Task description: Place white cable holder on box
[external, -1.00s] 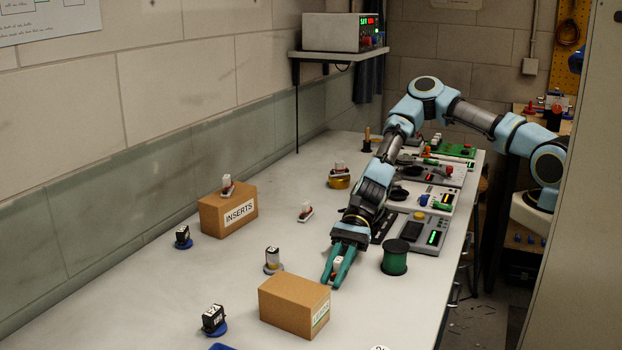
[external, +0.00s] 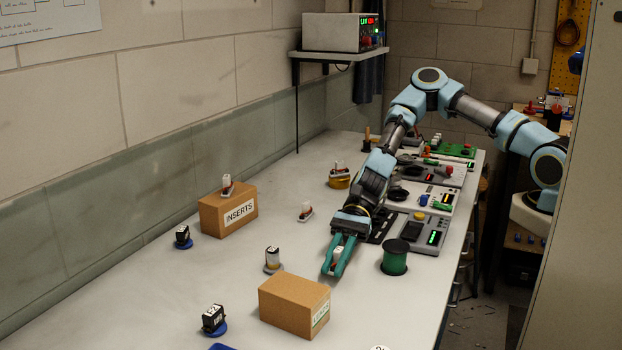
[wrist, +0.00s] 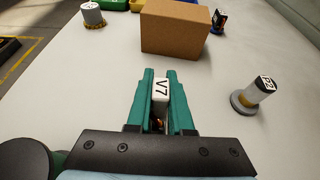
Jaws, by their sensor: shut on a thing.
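My gripper (external: 338,262) is shut on a white cable holder (wrist: 161,89) with a black V7 on its face. The holder sits upright between the green fingers and also shows in the external view (external: 338,252). Its lower part is mostly hidden by the fingers. A brown cardboard box (external: 288,304) with a green-edged label stands in front of my gripper, apart from it, and shows at the top of the wrist view (wrist: 175,28). Another box marked INSERTS (external: 238,214) stands farther left with a small white-and-red piece (external: 227,184) on top.
A pale cylinder on a grey base (external: 272,259) stands left of my gripper. A green spool (external: 395,257) stands at its right. Dark blocks on blue discs stand near the boxes. Instruments line the right edge.

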